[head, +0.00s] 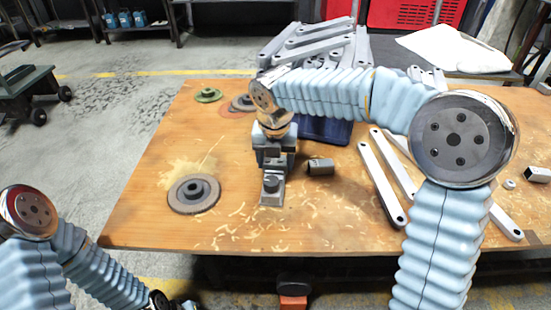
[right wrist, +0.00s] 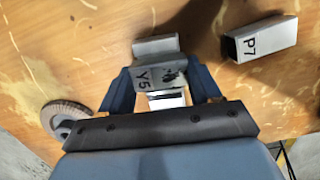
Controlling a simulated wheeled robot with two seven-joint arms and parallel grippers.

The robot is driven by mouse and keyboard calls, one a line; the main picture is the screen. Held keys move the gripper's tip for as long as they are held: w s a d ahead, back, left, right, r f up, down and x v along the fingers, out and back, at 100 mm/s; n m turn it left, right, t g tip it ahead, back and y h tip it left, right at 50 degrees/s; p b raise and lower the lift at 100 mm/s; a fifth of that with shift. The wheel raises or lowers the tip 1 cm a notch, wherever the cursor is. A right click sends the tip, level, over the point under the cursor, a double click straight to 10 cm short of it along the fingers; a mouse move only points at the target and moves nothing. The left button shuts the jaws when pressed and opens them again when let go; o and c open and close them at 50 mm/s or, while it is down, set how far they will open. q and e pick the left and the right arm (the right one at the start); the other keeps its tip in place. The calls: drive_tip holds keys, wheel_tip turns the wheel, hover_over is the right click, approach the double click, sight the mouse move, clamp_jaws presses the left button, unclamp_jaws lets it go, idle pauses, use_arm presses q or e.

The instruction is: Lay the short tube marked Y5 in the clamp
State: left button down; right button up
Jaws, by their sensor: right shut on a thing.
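My right gripper (head: 274,157) points down just behind the grey clamp (head: 272,196) on the wooden table. In the right wrist view its two blue fingers (right wrist: 163,88) are shut on the short grey tube marked Y5 (right wrist: 150,76), with the label facing the camera. Grey metal, seemingly part of the clamp, shows beyond and below the tube. I cannot tell whether the tube touches the clamp. In the head view the tube is mostly hidden by the gripper. My left arm is at the lower left; its gripper is not seen.
A short tube marked P7 (right wrist: 262,40) lies right of the clamp, also in the head view (head: 320,167). A grinding disc (head: 194,194) lies left. Long grey bars (head: 382,180) lie right, and more are piled behind a blue bin (head: 325,130).

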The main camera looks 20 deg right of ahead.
drive_tip(key=o, duration=1.1)
drive_tip(key=shift+o, duration=0.2)
drive_tip(key=shift+r, duration=0.1)
wheel_tip(320, 180, up, 13)
drive_tip(key=s+p, duration=0.2)
drive_tip(key=p, duration=0.2)
drive_tip(key=shift+a+r, duration=0.2)
drive_tip(key=shift+a, duration=0.2)
